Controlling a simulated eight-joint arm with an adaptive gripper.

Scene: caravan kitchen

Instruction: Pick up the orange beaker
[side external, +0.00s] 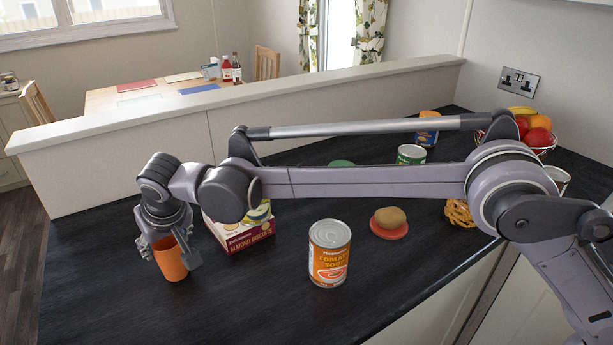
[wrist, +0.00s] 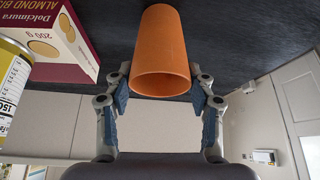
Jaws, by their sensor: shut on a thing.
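The orange beaker (side external: 171,259) is at the left end of the dark worktop in the side external view. My gripper (side external: 168,252) comes down from above with its fingers on either side of it. In the wrist view the beaker (wrist: 162,55) fills the space between the two fingers of my gripper (wrist: 160,88), its open mouth facing the camera. The gripper is shut on the beaker. The beaker looks upright or slightly tilted; I cannot tell for sure whether its base touches the worktop.
An almond biscuits box (side external: 240,237) stands close to the right of the beaker, with a can on it or beside it. A tomato soup can (side external: 329,254), a red dish with a potato (side external: 389,218) and a fruit basket (side external: 535,135) are further right. A low wall (side external: 120,160) runs behind.

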